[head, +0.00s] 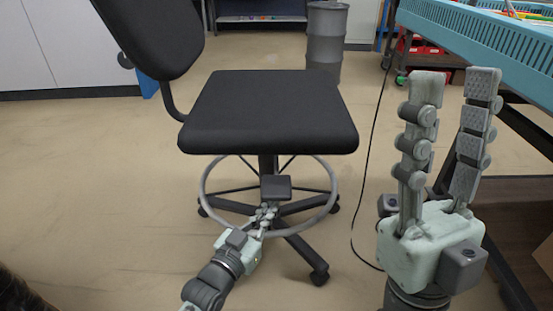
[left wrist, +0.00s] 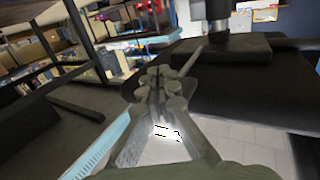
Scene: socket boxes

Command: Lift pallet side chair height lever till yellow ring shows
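The black chair (head: 270,105) stands in the middle of the head view, its seat above a dark column (head: 268,165). My left gripper (head: 265,213) is low in front of the column, just below a dark square part (head: 276,187). In the left wrist view the left fingers (left wrist: 163,82) are close together, and a thin rod, apparently the height lever (left wrist: 192,61), runs out from between their tips. Its gripped end is hidden by the fingers. The visible column looks dark. My right gripper (head: 452,85) points up at the right, fingers apart and empty, away from the chair.
A grey foot ring (head: 204,184) surrounds the chair base, with several casters on the floor (head: 110,180). A blue-edged table (head: 490,40) stands close by my right gripper. A grey drum (head: 326,42) is behind the chair. Floor to the left is clear.

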